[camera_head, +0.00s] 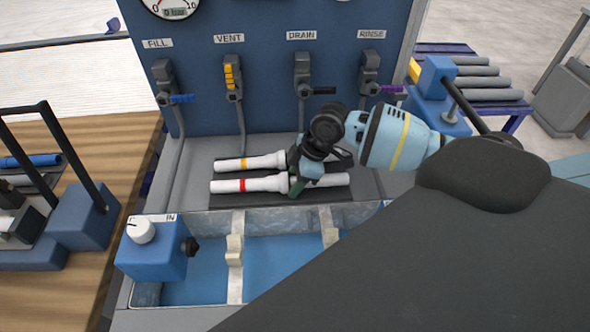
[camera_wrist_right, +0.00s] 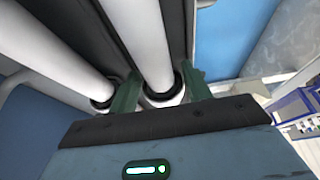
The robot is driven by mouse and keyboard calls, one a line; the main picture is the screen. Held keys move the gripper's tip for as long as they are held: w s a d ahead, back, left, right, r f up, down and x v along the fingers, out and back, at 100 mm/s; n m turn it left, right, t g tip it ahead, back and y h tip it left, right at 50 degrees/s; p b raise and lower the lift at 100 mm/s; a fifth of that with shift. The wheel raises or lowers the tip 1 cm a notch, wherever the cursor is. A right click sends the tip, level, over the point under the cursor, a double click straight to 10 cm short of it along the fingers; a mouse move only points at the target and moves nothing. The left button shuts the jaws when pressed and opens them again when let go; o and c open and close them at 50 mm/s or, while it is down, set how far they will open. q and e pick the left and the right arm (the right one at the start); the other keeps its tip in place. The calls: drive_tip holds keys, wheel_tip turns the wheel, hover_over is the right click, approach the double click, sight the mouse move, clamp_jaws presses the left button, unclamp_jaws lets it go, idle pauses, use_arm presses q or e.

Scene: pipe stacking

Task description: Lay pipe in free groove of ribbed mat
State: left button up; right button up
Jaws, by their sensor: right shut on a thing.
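A white pipe with a red band (camera_head: 240,185) is held by my right gripper (camera_head: 297,186) over the dark mat (camera_head: 335,196). Its right part shows beyond the gripper. In the right wrist view, the green fingers (camera_wrist_right: 161,90) stand on either side of this pipe (camera_wrist_right: 143,40), closed on it. A second white pipe with an orange band (camera_head: 245,163) lies on the mat behind it, roughly parallel and a little apart. Whether the held pipe rests fully in a groove cannot be told. My left gripper is out of view.
A metal trough (camera_head: 195,282) with blue water lies in front of the mat. A blue box with a white knob (camera_head: 142,232) stands at its left corner. A blue panel with several valves (camera_head: 270,65) rises behind. A rack with pipes (camera_head: 480,83) stands back right.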

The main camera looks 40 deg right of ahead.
drive_tip(key=o, duration=1.1)
drive_tip(key=v, duration=0.8)
drive_tip(key=shift+a+f, duration=0.1)
